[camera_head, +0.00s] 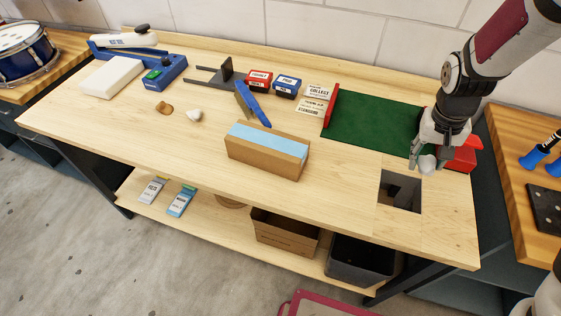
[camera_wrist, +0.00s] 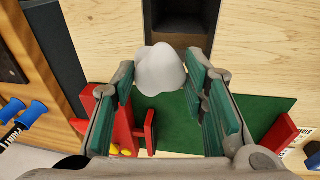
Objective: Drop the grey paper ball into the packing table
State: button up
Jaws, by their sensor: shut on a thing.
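The grey paper ball (camera_head: 427,163) is a pale, crumpled lump between my gripper's (camera_head: 424,158) fingertips, and it also shows in the wrist view (camera_wrist: 160,70). My gripper is shut on it, above the right end of the wooden packing table (camera_head: 330,180). The table's square opening (camera_head: 400,192) lies just in front of and below the ball in the head view. In the wrist view the opening (camera_wrist: 180,22) is just beyond the ball.
A green mat (camera_head: 372,122) with a red end piece (camera_head: 331,106) lies behind the opening. A red object (camera_head: 462,158) is right beside my gripper. A dark bin (camera_head: 360,262) sits on the lower shelf.

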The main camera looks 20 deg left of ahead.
jog(key=shift+f+b, duration=1.25)
jog(key=shift+f, duration=1.45)
jog(key=o, duration=0.8)
jog(key=shift+o, duration=0.2)
jog(key=shift+r, duration=0.15)
notch_tip(320, 180, up, 12)
jog(key=s+a, duration=0.1)
jog(key=shift+a+f, duration=0.2)
jog(key=shift+a, duration=0.15)
jog(key=shift+s+r, duration=0.1)
jog(key=s+d+r+t, duration=0.1)
jog(key=s+r+t, duration=0.1)
jog(key=s+r, duration=0.5)
jog(key=s+d+r+t+y, duration=0.1)
jog(key=s+r+t, duration=0.1)
jog(key=s+r, duration=0.5)
jog(key=s, duration=0.5)
jog(key=shift+s+d+r+y, duration=0.2)
jog(key=shift+d+r+y, duration=0.05)
jog(key=shift+d+y, duration=0.05)
